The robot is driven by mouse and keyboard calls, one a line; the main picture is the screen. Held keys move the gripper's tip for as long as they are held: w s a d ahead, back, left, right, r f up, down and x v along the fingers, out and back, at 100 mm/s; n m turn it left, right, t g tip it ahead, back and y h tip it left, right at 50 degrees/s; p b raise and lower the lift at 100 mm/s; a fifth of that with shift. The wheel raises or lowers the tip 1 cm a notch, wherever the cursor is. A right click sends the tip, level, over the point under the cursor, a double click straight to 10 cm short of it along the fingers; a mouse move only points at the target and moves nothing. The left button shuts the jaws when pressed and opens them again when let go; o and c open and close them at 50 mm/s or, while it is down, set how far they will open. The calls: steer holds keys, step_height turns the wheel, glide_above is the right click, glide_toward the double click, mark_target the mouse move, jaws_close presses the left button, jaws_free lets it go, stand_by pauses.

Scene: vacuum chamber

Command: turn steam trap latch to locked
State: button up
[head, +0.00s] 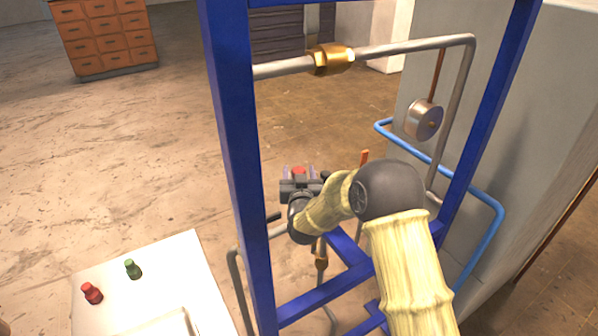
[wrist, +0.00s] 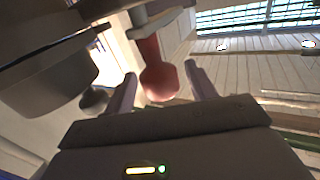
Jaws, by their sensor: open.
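A red handle with a rounded end, which looks like the steam trap latch, shows in the wrist view (wrist: 160,80) between my two fingers. In the head view its red part (head: 299,172) shows just beyond my gripper (head: 298,174). My gripper also shows in the wrist view (wrist: 162,88), with its fingers apart on either side of the red end. I see a gap beside each finger, so it is not clamped. The steam trap body is mostly hidden by my gripper and arm. I cannot tell the latch's setting.
A blue frame (head: 236,150) stands around the pipework. A brass fitting (head: 331,59), a round gauge (head: 424,120) and a blue pipe (head: 475,193) are near my arm. A white table (head: 150,290) carries red (head: 92,293) and green (head: 132,268) knobbed items. Floor at left is clear.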

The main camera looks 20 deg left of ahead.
jaws_close()
steer(key=shift+w, duration=0.1)
steer(key=shift+d, duration=0.1)
